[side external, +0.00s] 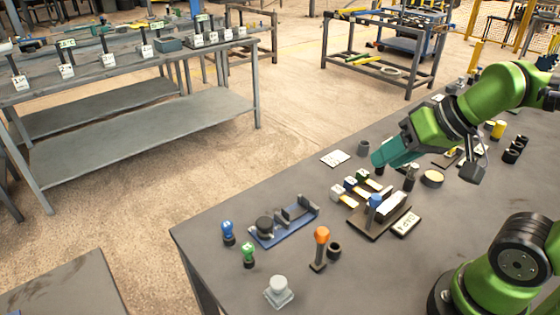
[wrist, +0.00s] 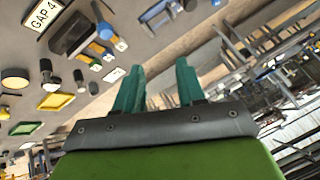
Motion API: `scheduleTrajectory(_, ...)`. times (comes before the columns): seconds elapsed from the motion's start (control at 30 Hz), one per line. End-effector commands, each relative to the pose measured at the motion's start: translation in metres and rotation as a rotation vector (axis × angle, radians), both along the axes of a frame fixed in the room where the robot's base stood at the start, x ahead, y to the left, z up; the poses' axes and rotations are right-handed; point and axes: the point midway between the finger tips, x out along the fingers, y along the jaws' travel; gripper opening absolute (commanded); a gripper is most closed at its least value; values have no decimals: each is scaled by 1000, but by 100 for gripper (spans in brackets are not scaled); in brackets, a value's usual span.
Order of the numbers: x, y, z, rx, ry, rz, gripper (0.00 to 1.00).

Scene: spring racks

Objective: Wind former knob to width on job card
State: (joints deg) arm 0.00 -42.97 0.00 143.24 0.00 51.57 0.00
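My gripper (side external: 378,162) has teal fingers and is raised above the far side of the bench. In the wrist view its fingers (wrist: 158,75) are apart with nothing between them. A blue-based fixture (side external: 283,227) with a round dark knob (side external: 265,226) and grey upright jaws stands left of my gripper, apart from it. This is probably the former; the wrist view shows part of a blue base (wrist: 160,12). A white card (side external: 404,224) lies beside a dark stand (side external: 372,226) with a blue-topped post. The card reads "GAP 4" in the wrist view (wrist: 43,13).
Blue (side external: 227,230), green (side external: 248,253) and orange-topped (side external: 320,240) pieces stand near the front left, with a grey knobbed block (side external: 278,291).

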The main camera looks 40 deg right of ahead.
Motion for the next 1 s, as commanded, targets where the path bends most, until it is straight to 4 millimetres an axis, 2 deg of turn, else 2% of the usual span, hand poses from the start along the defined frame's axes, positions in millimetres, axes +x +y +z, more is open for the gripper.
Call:
scheduleTrajectory(0.03,0,0,0,0,0,0,39)
scheduleTrajectory(0.13,0,2,-2,0,9,8,55)
scheduleTrajectory(0.23,5,8,-12,-3,59,31,69)
scheduleTrajectory(0.37,30,22,-16,-31,142,89,69)
scheduleTrajectory(0.63,104,75,-26,-63,389,86,69)
scheduleTrajectory(0.9,170,134,-54,-85,602,-116,69)
scheduleTrajectory(1.0,186,145,-55,-79,637,-231,69)
